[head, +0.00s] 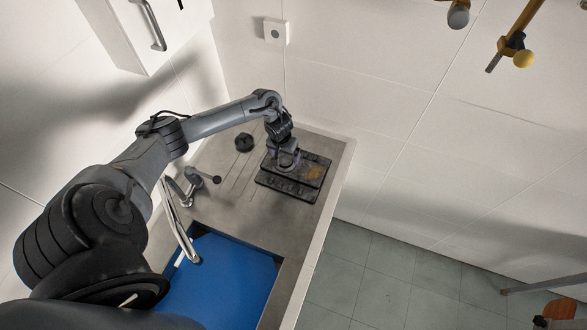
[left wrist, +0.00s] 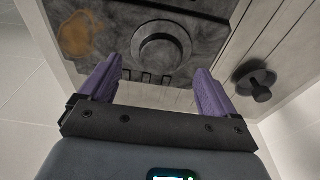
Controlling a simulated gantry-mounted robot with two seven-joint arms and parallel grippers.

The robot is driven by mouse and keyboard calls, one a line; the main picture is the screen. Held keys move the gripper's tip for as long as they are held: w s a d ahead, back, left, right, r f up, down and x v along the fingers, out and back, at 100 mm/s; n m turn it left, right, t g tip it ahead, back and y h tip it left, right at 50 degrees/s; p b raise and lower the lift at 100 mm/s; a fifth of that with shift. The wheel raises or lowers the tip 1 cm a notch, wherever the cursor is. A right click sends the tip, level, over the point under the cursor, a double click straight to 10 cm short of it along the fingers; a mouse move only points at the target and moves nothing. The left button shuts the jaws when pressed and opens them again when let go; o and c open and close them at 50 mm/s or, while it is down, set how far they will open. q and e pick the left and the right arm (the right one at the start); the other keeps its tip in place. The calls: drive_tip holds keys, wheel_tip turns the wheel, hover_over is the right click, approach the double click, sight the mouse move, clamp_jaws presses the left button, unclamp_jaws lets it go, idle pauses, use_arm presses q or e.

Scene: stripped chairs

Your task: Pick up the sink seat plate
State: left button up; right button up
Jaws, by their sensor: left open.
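The sink seat plate appears to be the dark rectangular plate (head: 313,172) with a brownish stain, lying flat on the far end of the grey counter. In the left wrist view the dark plate (left wrist: 112,18) fills the upper part, with a round raised knob (left wrist: 162,52) near its middle. My left gripper (head: 284,160) is over the plate, hiding part of it. In the left wrist view its two purple fingers (left wrist: 158,82) are apart, one on each side of the knob in the picture. I cannot tell whether they touch it. My right gripper is not in view.
A small black round part (head: 244,142) stands on the counter left of the plate. A metal tap (head: 187,190) and a blue-bottomed basin (head: 222,285) lie nearer. The wall is close behind the counter. Open tiled floor (head: 400,275) lies to the right.

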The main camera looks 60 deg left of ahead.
sight(286, 160)
use_arm(q)
drive_tip(key=shift+w+a+f, duration=0.1)
drive_tip(key=shift+a+f, duration=0.05)
drive_tip(key=shift+f, duration=0.85)
drive_tip(key=shift+w+a+f, duration=0.1)
drive_tip(key=shift+f, duration=0.85)
drive_tip(key=c, duration=1.4)
drive_tip(key=shift+r, duration=0.1)
drive_tip(key=shift+c, duration=0.4)
